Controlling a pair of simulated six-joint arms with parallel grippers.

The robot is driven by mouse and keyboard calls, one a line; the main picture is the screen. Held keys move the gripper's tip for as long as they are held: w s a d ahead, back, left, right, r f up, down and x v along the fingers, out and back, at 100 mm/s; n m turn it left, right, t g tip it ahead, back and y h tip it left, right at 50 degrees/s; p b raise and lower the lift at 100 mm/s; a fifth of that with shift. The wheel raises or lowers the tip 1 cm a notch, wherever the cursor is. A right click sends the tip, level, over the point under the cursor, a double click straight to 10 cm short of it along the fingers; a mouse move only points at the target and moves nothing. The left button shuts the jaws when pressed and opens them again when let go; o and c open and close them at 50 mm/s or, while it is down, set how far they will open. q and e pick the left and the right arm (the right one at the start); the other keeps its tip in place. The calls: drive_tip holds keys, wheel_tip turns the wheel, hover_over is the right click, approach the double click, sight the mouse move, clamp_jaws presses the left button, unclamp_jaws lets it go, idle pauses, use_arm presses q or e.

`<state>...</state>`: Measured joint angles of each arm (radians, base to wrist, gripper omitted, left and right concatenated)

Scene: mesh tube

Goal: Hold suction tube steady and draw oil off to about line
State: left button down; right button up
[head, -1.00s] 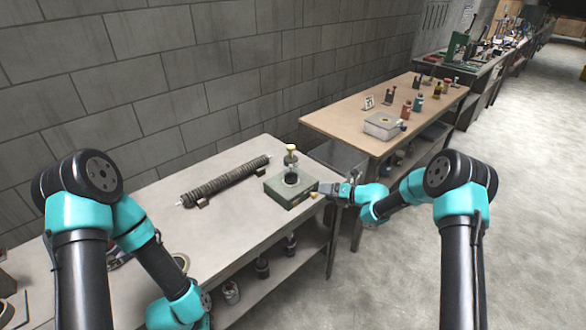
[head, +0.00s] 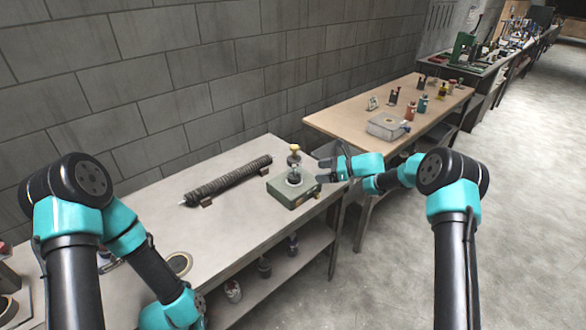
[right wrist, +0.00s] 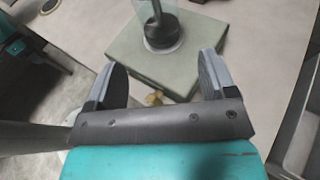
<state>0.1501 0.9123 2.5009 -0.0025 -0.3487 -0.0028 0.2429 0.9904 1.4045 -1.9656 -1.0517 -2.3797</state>
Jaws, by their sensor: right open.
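A green box-shaped base (head: 292,191) stands at the right end of the near bench, with a clear cylinder (head: 295,173) upright on it and a yellow knob (head: 295,147) above. In the right wrist view the clear cylinder (right wrist: 143,14) has a dark rod inside and a dark foot. A small brass fitting (right wrist: 155,98) sticks out from the base's near side. My right gripper (head: 322,171) is open and empty, just right of the cylinder and apart from it. Its two fingers (right wrist: 162,66) point toward the cylinder. I cannot make out the oil level or line.
A long dark ribbed roll (head: 228,181) lies on small blocks left of the base. A ring of tape (head: 179,264) lies at the bench's front. A second bench (head: 345,122) with a grey box (head: 388,126) and bottles stands behind right. The bench middle is clear.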

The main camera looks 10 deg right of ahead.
sight(297, 174)
drive_tip(key=shift+x, duration=5.05)
drive_tip(key=c, duration=0.6)
